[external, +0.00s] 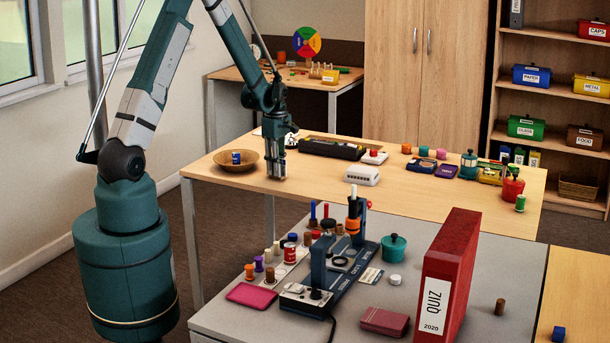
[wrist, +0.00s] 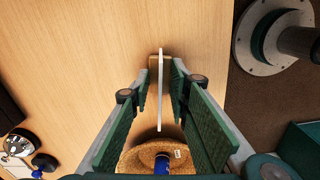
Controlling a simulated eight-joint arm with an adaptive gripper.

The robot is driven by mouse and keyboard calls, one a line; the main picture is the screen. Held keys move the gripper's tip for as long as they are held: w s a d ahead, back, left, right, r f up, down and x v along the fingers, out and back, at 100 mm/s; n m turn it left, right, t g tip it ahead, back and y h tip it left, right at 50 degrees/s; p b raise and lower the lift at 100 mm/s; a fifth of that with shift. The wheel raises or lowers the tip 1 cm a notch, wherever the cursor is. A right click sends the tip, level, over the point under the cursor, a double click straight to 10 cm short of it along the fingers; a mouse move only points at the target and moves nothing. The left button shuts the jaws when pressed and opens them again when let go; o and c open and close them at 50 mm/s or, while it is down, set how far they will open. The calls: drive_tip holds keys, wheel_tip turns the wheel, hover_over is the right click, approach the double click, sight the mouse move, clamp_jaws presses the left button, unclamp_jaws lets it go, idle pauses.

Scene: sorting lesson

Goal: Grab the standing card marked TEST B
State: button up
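In the wrist view a thin white card (wrist: 161,85) stands nearly edge-on, its foot by a small brown block (wrist: 153,63). Its marking cannot be read from this angle. My gripper (wrist: 160,86) is open, with one green-padded finger on each side of the card and a narrow gap showing on both sides. In the external view my gripper (external: 277,172) points down low over the far wooden table (external: 330,205), just right of a woven bowl. The card cannot be made out there; the gripper seems to hide it.
The woven bowl (external: 236,161) holds a blue can (wrist: 161,164) and lies close below the fingers in the wrist view. A black tray (external: 333,148) and a white box (external: 362,176) stand right of my gripper. The wood before the bowl is clear.

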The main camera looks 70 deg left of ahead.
drive_tip(key=shift+c, duration=0.3)
clamp_jaws()
drive_tip(key=shift+r+p, duration=0.25)
drive_tip(key=shift+p, duration=0.05)
wheel_tip(320, 180, up, 10)
drive_tip(key=shift+r+p, duration=0.1)
drive_tip(key=shift+p, duration=0.85)
